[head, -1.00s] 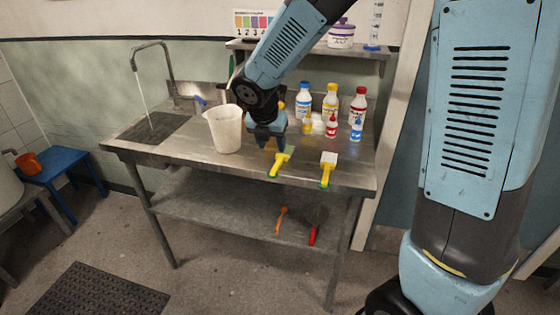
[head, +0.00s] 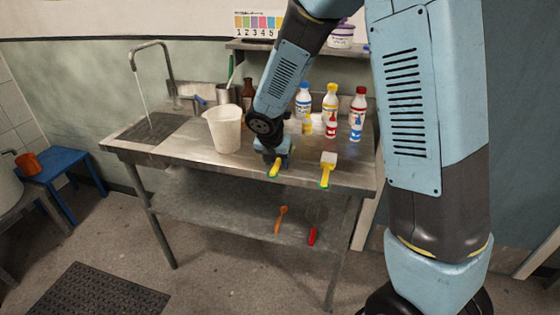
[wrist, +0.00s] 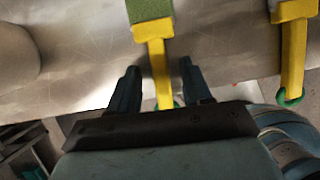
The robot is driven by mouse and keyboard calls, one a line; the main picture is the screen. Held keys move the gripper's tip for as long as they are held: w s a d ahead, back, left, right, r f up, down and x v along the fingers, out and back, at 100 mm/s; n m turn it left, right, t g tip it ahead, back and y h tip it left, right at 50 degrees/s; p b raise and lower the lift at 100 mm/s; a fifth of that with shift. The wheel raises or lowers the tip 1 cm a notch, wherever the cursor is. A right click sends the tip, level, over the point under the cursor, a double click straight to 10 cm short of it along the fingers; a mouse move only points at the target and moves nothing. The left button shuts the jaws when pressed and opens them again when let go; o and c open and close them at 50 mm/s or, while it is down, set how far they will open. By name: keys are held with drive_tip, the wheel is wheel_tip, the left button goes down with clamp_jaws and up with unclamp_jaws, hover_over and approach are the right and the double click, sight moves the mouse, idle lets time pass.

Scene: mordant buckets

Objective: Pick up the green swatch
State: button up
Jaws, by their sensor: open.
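The green swatch (wrist: 150,9) is a green pad on a yellow handle in the wrist view. Its handle (wrist: 155,62) runs down the picture between my fingers. In the head view only the yellow handle (head: 274,169) shows, at the counter's front edge; my gripper hides the pad. My gripper (head: 276,158) is over the swatch. In the wrist view my gripper (wrist: 158,72) is open, one finger on each side of the handle. I cannot tell its height above the handle.
A second yellow-handled swatch with a whitish pad (head: 329,159) lies to the right. A white jug (head: 224,130) stands to the left. Several bottles (head: 330,103) stand behind. The steel counter (head: 190,157) has bare space left of the jug, before the running tap (head: 140,75).

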idle(0.3)
clamp_jaws()
idle(0.3)
